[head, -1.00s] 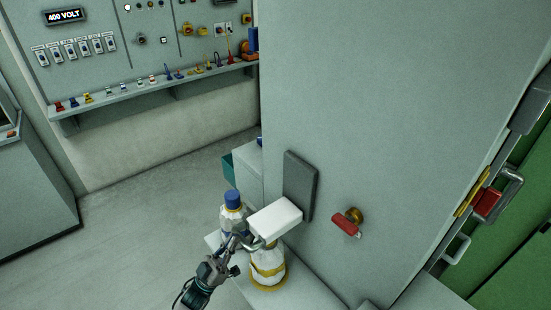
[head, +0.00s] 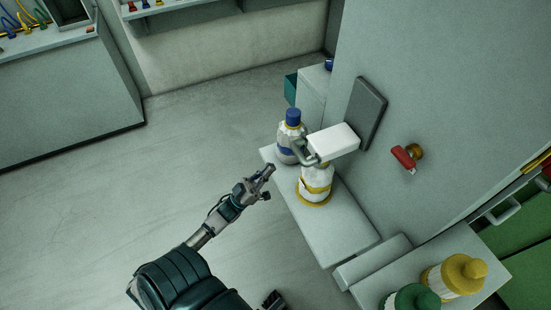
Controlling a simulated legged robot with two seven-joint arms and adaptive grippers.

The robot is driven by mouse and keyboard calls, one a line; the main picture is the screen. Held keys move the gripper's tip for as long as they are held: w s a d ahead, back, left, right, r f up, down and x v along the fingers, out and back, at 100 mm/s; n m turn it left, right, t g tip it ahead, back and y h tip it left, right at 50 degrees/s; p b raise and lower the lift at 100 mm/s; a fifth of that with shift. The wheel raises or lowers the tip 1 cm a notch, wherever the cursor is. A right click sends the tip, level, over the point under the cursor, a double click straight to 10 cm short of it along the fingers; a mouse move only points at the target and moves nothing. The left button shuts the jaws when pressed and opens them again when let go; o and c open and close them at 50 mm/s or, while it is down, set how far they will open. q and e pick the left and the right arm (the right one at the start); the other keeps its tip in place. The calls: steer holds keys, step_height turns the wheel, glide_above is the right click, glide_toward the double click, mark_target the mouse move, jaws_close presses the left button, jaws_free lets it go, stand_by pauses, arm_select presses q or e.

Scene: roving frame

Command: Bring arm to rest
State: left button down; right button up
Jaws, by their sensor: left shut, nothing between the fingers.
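My left gripper (head: 265,180) is at the end of my left arm, which comes in from the bottom left of the head view. It is shut and empty, over the floor just left of the low white bench (head: 342,225). It is apart from the white box with a grey handle (head: 333,141) on the wall and from the bottles. A small dark part at the bottom edge may belong to my right gripper, but I cannot tell.
A blue-capped bottle (head: 291,138) and a yellow-banded bottle (head: 315,187) stand on the bench. A yellow-capped bottle (head: 455,275) and a green-capped one (head: 412,299) stand at bottom right. A red handle (head: 404,158) sticks out from the wall. Open floor (head: 110,200) lies left.

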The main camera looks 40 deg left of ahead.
arm_select(q)
steer(key=d+f+n+g+y+p, duration=0.25)
steer(key=f+g+y, duration=0.3)
steer(key=f, duration=1.05)
steer(key=d+f+n+g+y+p, duration=0.1)
steer(key=f+n+g+y+p, duration=0.3)
steer(key=f, duration=1.1)
steer(key=s+d+f+m+g, duration=0.1)
steer(key=s+d+f+g, duration=0.2)
steer(key=s+f, duration=0.3)
steer(key=s+d+f+m+g, duration=0.2)
steer(key=s+d+f+g, duration=0.2)
steer(key=s+f+g, duration=0.2)
steer(key=s+d+f+m+g+y, duration=0.1)
steer(key=s+d+f+g, duration=0.3)
steer(key=s, duration=0.6)
steer(key=shift+f+g, duration=0.55)
steer(key=shift+f, duration=0.35)
arm_select(e)
steer(key=s+f, duration=0.2)
steer(key=f, duration=0.6)
steer(key=s+f, duration=0.2)
steer(key=f, duration=0.7)
steer(key=shift+f+g, duration=0.2)
steer(key=shift+g, duration=0.1)
